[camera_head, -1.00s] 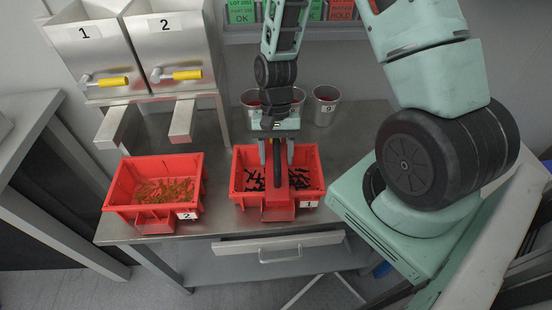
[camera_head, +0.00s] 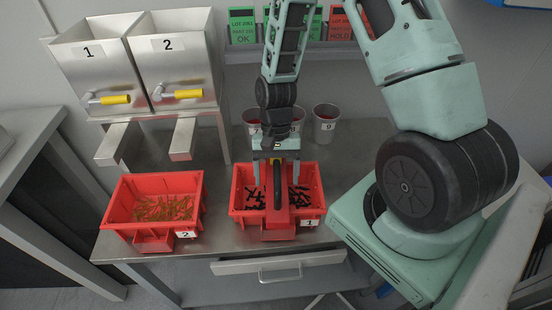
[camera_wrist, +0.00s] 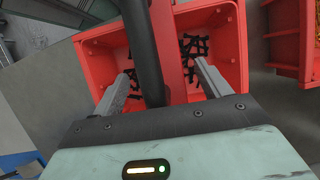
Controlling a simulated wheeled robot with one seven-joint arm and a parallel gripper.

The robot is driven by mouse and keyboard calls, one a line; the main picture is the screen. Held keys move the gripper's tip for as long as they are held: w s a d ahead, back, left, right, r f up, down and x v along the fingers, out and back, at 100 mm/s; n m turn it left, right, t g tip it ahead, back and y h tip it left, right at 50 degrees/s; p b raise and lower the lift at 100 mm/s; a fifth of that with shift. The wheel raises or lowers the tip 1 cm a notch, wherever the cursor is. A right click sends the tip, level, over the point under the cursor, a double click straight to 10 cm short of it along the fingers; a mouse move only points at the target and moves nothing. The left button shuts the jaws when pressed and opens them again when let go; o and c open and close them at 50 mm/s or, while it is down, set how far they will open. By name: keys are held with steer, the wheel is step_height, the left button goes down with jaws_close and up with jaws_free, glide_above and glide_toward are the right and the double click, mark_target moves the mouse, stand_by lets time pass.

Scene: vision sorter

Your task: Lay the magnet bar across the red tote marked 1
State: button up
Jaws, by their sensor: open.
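The magnet bar (camera_head: 277,200) is a long red bar with a black handle. It lies front to back across the red tote marked 1 (camera_head: 313,222), above the dark parts inside. The wrist view shows the black handle (camera_wrist: 143,45) and the red bar (camera_wrist: 171,50) beside it over the tote (camera_wrist: 235,45). My gripper (camera_head: 276,178) is open, pointing down over the tote, with one finger on each side of the handle and a gap to each. In the wrist view my gripper (camera_wrist: 165,75) also straddles the handle. The bar's contact with the tote's rims is partly hidden.
A red tote marked 2 (camera_head: 119,205) with orange-brown parts stands to the left on the steel bench (camera_head: 218,240). Two steel hoppers (camera_head: 90,75) with yellow handles stand behind it. Grey cups (camera_head: 326,122) stand behind tote 1. A drawer (camera_head: 278,264) is below.

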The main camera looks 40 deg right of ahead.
steer(key=b+v, duration=0.2)
steer(key=v, duration=1.5)
steer(key=shift+w, duration=0.2)
steer(key=shift+a+r, duration=0.1)
steer(key=shift+a, duration=0.05)
steer(key=s+a+r+n+t+h, duration=0.2)
steer(key=s+a+n+t, duration=0.1)
steer(key=s+a+n, duration=1.2)
steer(key=s+a, duration=0.2)
steer(key=a, duration=0.3)
steer(key=shift+s+a+r, duration=0.25)
steer(key=shift+s+a, duration=0.1)
steer(key=shift+a, duration=0.05)
